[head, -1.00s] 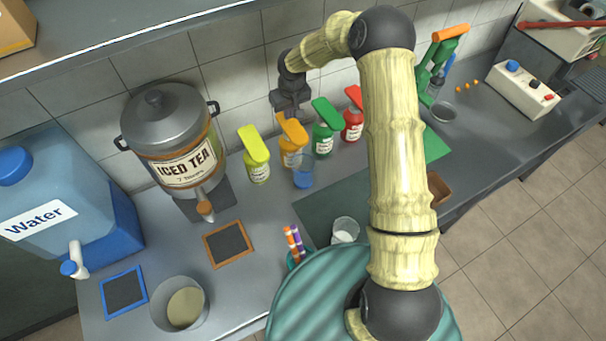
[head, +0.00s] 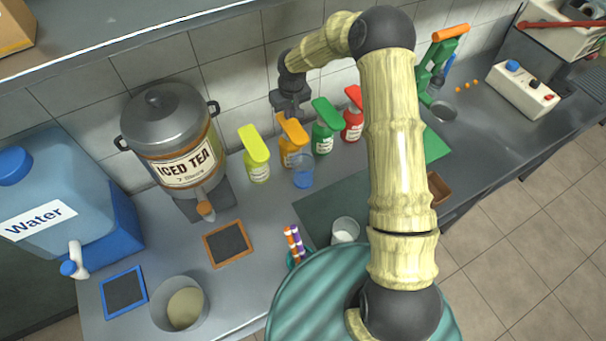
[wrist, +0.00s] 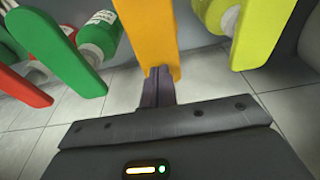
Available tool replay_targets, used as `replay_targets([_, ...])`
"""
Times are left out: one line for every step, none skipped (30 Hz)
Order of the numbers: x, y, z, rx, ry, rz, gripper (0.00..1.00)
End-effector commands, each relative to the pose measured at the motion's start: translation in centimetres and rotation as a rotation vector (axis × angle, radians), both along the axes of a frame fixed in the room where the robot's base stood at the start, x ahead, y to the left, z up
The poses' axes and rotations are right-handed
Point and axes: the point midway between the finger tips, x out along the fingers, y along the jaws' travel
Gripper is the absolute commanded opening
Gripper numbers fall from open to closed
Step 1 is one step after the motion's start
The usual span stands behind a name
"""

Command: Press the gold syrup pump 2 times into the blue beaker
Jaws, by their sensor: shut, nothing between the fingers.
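The gold syrup pump (head: 293,132) stands in a row of bottles by the wall, with its flat gold lever tilted toward the counter's front. The blue beaker (head: 303,178) stands in front of it, under the lever's front end. My gripper (head: 291,112) is at the back end of the gold lever, with its body above. In the wrist view, the shut, empty fingers (wrist: 159,82) meet the end of the gold lever (wrist: 147,35). They look in contact with it, but I cannot tell how hard.
A yellow pump (head: 256,155) stands close on the left; a green pump (head: 325,127) and a red pump (head: 353,115) stand close on the right. The iced tea dispenser (head: 175,140) is further left. A wooden-framed dark pad (head: 228,243) lies on the counter in front.

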Motion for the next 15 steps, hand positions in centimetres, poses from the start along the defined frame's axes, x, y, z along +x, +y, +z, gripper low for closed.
replay_targets([0.0,0.0,0.0,0.0,0.0,0.0,0.0])
replay_targets([0.0,0.0,0.0,0.0,0.0,0.0,0.0])
replay_targets([0.0,0.0,-0.1,0.0,0.0,0.0,0.0])
replay_targets([0.0,0.0,-0.1,0.0,0.0,0.0,0.0])
replay_targets([0.0,0.0,-0.2,0.0,0.0,0.0,0.0])
replay_targets([0.0,0.0,-0.3,0.0,0.0,0.0,0.0])
replay_targets([0.0,0.0,-0.4,0.0,0.0,0.0,0.0])
replay_targets([0.0,0.0,-0.5,0.0,0.0,0.0,0.0])
replay_targets([0.0,0.0,-0.6,0.0,0.0,0.0,0.0])
replay_targets([0.0,0.0,-0.7,0.0,0.0,0.0,0.0])
replay_targets([0.0,0.0,-0.8,0.0,0.0,0.0,0.0])
replay_targets([0.0,0.0,-0.9,0.0,0.0,0.0,0.0])
replay_targets([0.0,0.0,-1.0,0.0,0.0,0.0,0.0])
replay_targets([0.0,0.0,-1.1,0.0,0.0,0.0,0.0])
replay_targets([0.0,0.0,-1.2,0.0,0.0,0.0,0.0])
